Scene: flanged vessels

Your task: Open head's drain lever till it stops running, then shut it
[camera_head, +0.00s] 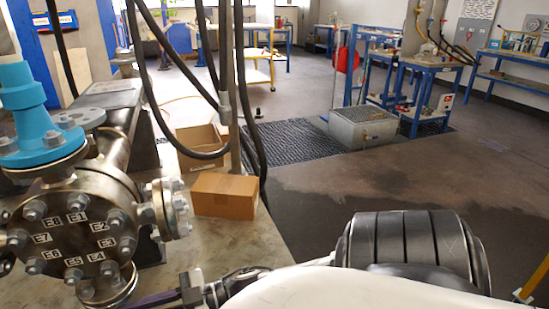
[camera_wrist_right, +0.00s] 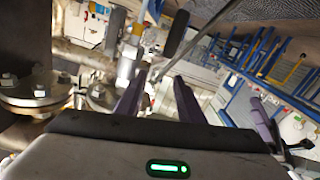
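The vessel head is a dark round flanged cover (camera_head: 75,228) marked E1 to E8, ringed with bolts, at the left of the head view. A bolted side flange (camera_head: 172,208) is on its right and a lower flange (camera_head: 108,289) is beneath it. My right gripper (camera_head: 150,300) is low in the head view, just right of the lower flange. In the right wrist view its two purple fingers (camera_wrist_right: 156,88) are apart, with nothing clearly between them. A metal fitting (camera_wrist_right: 127,68) and a thin grey rod (camera_wrist_right: 205,30) show beyond the fingertips. I cannot tell which part is the drain lever, or see any flow.
A blue flanged nozzle (camera_head: 33,115) stands on the vessel's upper left. Cardboard boxes (camera_head: 224,196) sit on the platform behind it. Dark hoses (camera_head: 240,90) hang beside a post.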

